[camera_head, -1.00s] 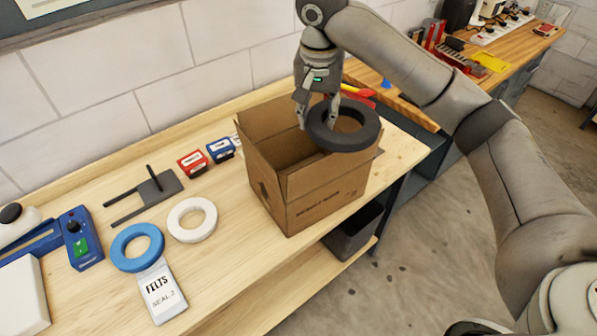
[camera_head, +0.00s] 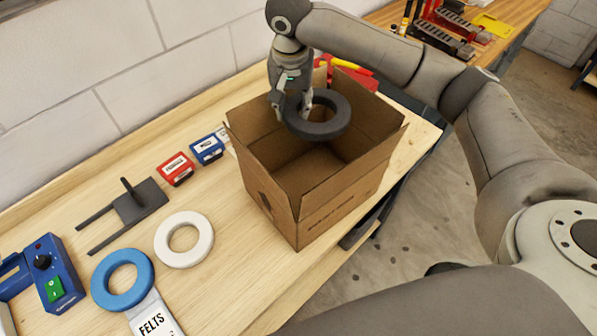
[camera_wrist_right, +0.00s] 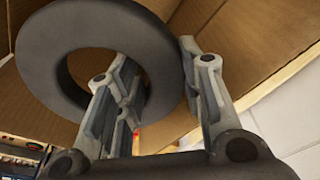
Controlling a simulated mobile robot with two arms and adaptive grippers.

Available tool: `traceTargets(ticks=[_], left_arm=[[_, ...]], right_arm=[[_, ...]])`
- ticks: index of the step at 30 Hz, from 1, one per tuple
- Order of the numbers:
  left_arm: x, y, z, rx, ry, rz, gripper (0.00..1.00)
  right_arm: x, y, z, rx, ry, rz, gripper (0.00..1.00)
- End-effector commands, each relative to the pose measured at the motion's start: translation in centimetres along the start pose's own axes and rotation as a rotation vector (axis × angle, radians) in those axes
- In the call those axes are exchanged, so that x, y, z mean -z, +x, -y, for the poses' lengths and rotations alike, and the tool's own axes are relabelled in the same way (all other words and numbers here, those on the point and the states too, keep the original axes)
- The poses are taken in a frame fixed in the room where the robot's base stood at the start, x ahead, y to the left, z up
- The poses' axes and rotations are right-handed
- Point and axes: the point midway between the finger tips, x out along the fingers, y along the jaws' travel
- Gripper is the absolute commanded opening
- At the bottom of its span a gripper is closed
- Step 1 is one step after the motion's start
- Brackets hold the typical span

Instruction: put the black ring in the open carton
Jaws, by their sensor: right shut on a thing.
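The black ring (camera_head: 318,131) is held by my right gripper (camera_head: 293,108), whose fingers are shut on the ring's left side. In the head view the ring hangs over the opening of the open carton (camera_head: 318,215), near its back left wall. The carton stands on the bench with its flaps up. In the right wrist view the ring (camera_wrist_right: 40,45) shows large, with the fingers (camera_wrist_right: 160,95) closed across its rim and the carton's brown walls (camera_wrist_right: 235,40) behind it. My left gripper is not in view.
A white ring (camera_head: 184,239) and a blue ring (camera_head: 123,279) lie on the bench left of the carton. A dark forked tool (camera_head: 130,207), a red box (camera_head: 175,169) and a blue box (camera_head: 207,149) lie near the wall. A blue device (camera_head: 48,274) sits at far left.

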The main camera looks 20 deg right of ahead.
Motion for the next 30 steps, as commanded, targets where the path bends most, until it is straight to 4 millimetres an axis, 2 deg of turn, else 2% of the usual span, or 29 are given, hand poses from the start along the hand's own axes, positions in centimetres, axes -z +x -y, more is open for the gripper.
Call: traceTargets(ticks=[1, 10, 18, 22, 30], left_arm=[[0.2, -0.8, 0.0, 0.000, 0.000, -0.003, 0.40], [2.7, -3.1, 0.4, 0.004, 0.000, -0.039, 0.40], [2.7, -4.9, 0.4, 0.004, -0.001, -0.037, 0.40], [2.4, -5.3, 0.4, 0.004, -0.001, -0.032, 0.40], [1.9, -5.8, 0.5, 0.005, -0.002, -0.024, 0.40]], right_arm=[[-0.3, 1.1, -0.2, -0.006, 0.000, 0.005, 0.26], [-1.4, 9.1, -0.2, -0.004, 0.001, 0.004, 0.26], [-2.5, 16.1, -0.1, -0.003, 0.001, 0.002, 0.26], [-2.8, 18.5, -0.1, -0.002, 0.001, 0.001, 0.26], [-3.2, 21.1, -0.1, -0.001, 0.001, 0.001, 0.26]])
